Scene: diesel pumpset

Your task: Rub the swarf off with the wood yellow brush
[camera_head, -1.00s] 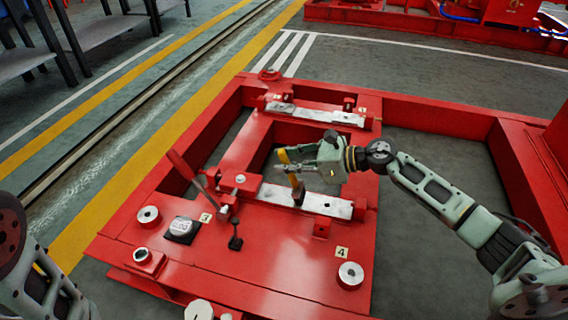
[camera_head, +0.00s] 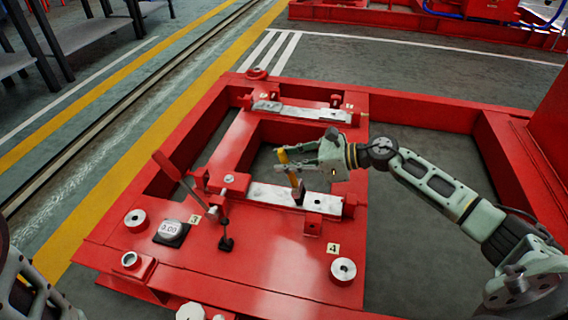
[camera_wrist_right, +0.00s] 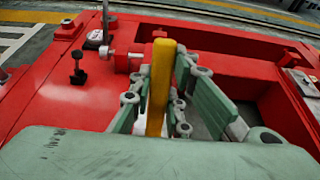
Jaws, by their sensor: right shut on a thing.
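My right gripper (camera_head: 302,160) is shut on the yellow wooden handle of the brush (camera_head: 284,160). The brush is tilted, with its dark bristle end down at the near pale metal plate (camera_head: 267,191); I cannot tell whether it touches. In the right wrist view the yellow handle (camera_wrist_right: 161,78) stands between the fingers (camera_wrist_right: 160,100), and its lower end is hidden. A far pale plate (camera_head: 300,112) has dark patches. Swarf is too small to tell apart on either plate. My left arm shows at the lower left, but its gripper is out of view.
Both plates lie on a red steel frame (camera_head: 240,270) with open gaps. A red-handled lever (camera_head: 178,178), a round gauge (camera_head: 171,230) and a small black lever (camera_head: 226,241) stand left of the brush. Number tags and round red-rimmed bosses (camera_head: 343,270) are nearby.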

